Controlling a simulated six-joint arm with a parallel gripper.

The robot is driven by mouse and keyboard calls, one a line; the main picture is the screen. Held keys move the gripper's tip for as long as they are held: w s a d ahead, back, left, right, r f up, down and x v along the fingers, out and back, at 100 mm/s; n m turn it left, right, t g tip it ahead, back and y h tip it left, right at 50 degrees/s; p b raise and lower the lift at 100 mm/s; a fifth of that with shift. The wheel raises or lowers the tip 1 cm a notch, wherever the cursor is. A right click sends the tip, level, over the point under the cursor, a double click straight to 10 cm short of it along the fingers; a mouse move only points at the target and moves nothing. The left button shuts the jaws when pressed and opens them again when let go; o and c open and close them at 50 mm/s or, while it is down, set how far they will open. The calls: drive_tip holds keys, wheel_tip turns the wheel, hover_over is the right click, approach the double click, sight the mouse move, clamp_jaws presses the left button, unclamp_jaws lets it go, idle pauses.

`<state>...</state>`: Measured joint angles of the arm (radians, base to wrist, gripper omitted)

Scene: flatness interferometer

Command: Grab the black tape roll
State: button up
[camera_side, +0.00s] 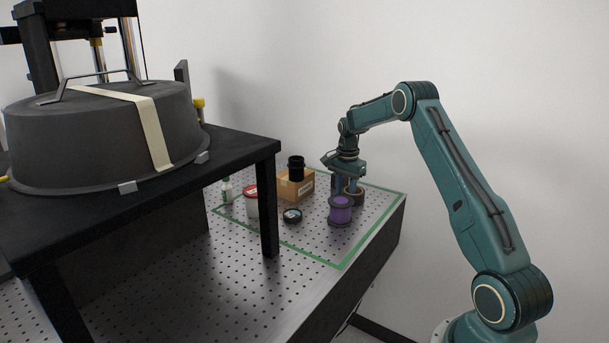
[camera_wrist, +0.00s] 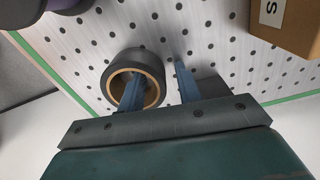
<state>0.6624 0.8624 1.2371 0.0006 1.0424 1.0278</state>
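The black tape roll (camera_wrist: 155,64) has a tan core and sits on the perforated board, its hole facing up toward the wrist camera. My gripper (camera_wrist: 160,72) is open over it. One finger reaches into the roll's hole, and the other is outside the roll to the right, with a gap to its wall. In the side view the roll (camera_side: 356,198) is partly hidden behind a purple spool, and my gripper (camera_side: 343,187) points down at it. Fingertip height above the board is hard to tell.
The purple spool (camera_side: 341,211) stands close in front of the roll. A cardboard box (camera_side: 297,188) with a black cylinder (camera_side: 296,168) on it is to the left. A black round lid-like item (camera_side: 292,216), a red-lidded jar (camera_side: 251,203) and a small bottle (camera_side: 227,190) are farther left.

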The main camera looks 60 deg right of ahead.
sight(346, 187)
clamp_jaws()
drive_tip(key=shift+r, duration=0.15)
wheel_tip(346, 187, up, 20)
idle(0.9)
idle(0.5)
